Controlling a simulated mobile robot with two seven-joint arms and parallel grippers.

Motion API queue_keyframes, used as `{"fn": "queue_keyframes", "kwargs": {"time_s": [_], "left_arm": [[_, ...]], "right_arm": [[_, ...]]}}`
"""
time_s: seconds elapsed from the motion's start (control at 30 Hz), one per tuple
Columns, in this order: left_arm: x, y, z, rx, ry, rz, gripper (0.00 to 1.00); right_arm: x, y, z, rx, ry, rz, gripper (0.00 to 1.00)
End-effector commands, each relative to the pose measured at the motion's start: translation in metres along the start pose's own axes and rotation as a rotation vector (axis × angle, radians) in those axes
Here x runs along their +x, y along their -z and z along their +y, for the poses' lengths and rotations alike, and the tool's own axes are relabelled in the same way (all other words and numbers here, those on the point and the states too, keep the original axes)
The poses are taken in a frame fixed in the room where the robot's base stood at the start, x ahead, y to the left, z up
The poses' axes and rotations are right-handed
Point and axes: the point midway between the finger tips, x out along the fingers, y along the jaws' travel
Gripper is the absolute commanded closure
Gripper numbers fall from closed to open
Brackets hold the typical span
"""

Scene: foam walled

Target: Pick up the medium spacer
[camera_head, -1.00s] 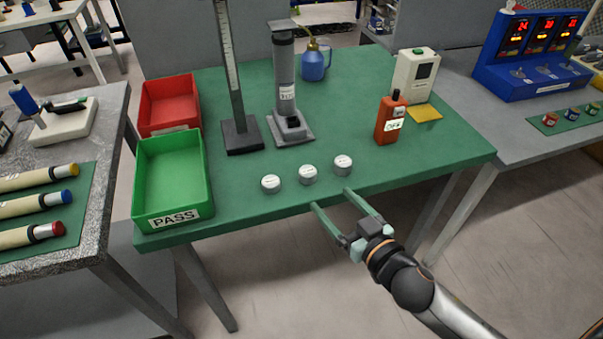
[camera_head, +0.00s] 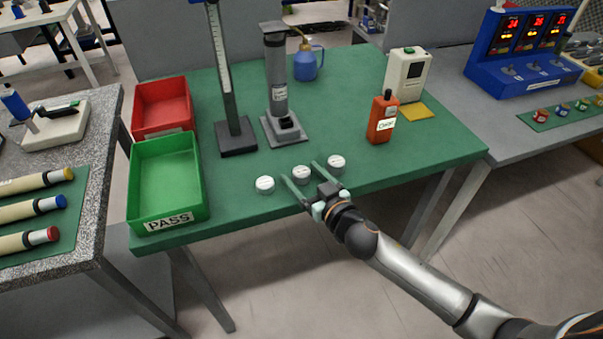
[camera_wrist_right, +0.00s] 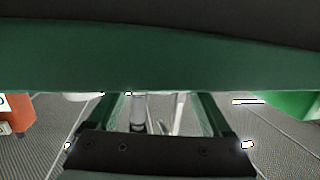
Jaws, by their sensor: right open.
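Three small white-topped grey spacers stand in a row near the front edge of the green table: a left one (camera_head: 265,185), a middle one (camera_head: 302,175) and a right one (camera_head: 336,162). Their labels are too small to read, so I cannot tell by label which is medium. My right gripper (camera_head: 299,171) is open, with its two green fingers either side of the middle spacer and nothing held. Whether they touch it is unclear. In the right wrist view the two fingers (camera_wrist_right: 160,103) stand apart. My left gripper is not in view.
A green PASS tray (camera_head: 131,190) and a red tray (camera_head: 134,115) stand on the left. A height gauge (camera_head: 238,138), a grey column tester (camera_head: 277,90), a blue can (camera_head: 307,65) and an orange meter (camera_head: 382,120) stand behind. The table's right front is clear.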

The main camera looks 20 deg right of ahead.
Motion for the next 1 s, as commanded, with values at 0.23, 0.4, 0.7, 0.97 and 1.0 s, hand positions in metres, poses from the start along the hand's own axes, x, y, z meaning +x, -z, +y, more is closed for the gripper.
{"fn": "queue_keyframes", "kwargs": {"time_s": [0.23, 0.4, 0.7, 0.97, 1.0], "left_arm": [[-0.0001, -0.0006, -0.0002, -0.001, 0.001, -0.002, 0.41], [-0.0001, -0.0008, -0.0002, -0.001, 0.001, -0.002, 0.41], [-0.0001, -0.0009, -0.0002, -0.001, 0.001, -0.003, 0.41], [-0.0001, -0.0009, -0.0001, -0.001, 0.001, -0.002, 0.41], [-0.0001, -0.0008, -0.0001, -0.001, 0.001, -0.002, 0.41]], "right_arm": [[0.0105, -0.0004, -0.0001, 0.0, 0.001, -0.001, 0.17], [0.0102, -0.0004, -0.0002, 0.0, 0.001, -0.001, 0.2], [0.01, -0.0004, -0.0001, 0.0, 0.001, -0.001, 0.54], [0.0099, -0.0004, -0.0002, 0.0, 0.001, -0.001, 0.83], [0.0099, -0.0005, -0.0002, 0.0, 0.001, -0.001, 0.87]]}}
